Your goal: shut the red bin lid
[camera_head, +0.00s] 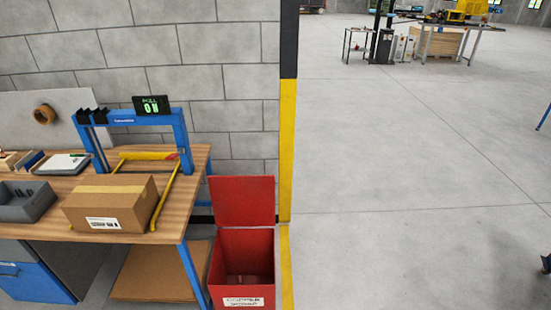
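The red bin (245,276) stands on the floor just right of the workbench, with a white label at its front reading "COPPER" and a second line that looks like "SCRAP". Its red lid (243,200) is open and stands upright at the back of the bin, near the wall. Inside the bin, something dark reddish (243,280) lies at the bottom; I cannot tell what it is. Neither my left nor my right gripper shows in the head view.
A wooden workbench (178,228) with blue legs stands at left. It holds a cardboard box (110,203), a grey tray (28,201) and a blue frame (140,118).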

